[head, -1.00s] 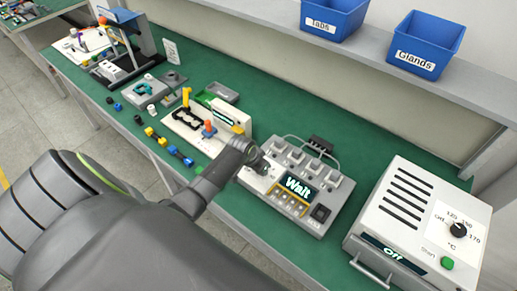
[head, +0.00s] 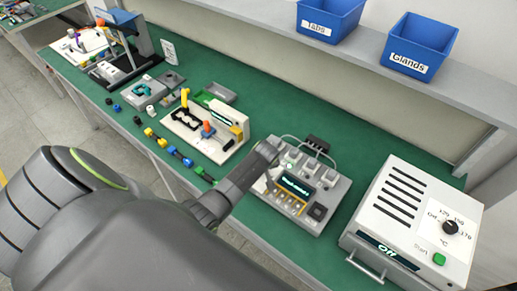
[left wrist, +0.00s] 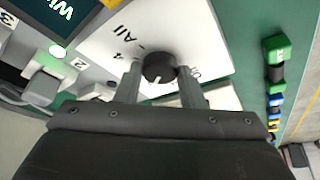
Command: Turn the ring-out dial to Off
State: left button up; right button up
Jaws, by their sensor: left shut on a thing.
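The ring-out tester (head: 312,222) is a grey box on the green bench, with a lit screen (head: 297,186) whose small text I cannot read surely. Its black dial (left wrist: 159,67) shows in the left wrist view on a white plate with "All", "4" and other partly hidden marks. The dial's white pointer line points toward my gripper's palm, at the bottom of that view. My left gripper (left wrist: 160,85) is shut on the dial, one finger on each side. In the head view my left gripper (head: 264,160) hides the dial. My right gripper is out of view.
A white oven-like box (head: 415,225) reading "Off" stands right of the tester, with its own knob (head: 450,227) and green button. A white fixture (head: 205,130) and several coloured connectors (head: 162,142) lie to the left. Blue bins (head: 424,45) sit on the shelf.

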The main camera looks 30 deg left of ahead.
pick_arm(q)
jog(key=n, duration=0.2)
jog(key=n+g, duration=0.1)
jog(key=shift+w+d+n+y, duration=0.1)
jog(key=shift+w+n+y, duration=0.1)
jog(key=shift+n+y, duration=0.2)
jog(key=n+g+b, duration=0.1)
jog(key=n, duration=0.2)
jog(key=shift+w+n+g+b, duration=0.15)
jog(key=shift+n+g+b, duration=0.15)
jog(key=shift+b, duration=0.05)
jog(key=n+g+b, duration=0.2)
jog(key=n, duration=0.3)
jog(key=shift+w, duration=0.15)
jog(key=shift+w+n+g+h+b, duration=0.1)
jog(key=shift+n+g+h+b, duration=0.45)
jog(key=shift+n, duration=1.65)
jog(key=shift+g, duration=0.25)
jog(key=o, duration=1)
jog(key=shift+r, duration=0.1)
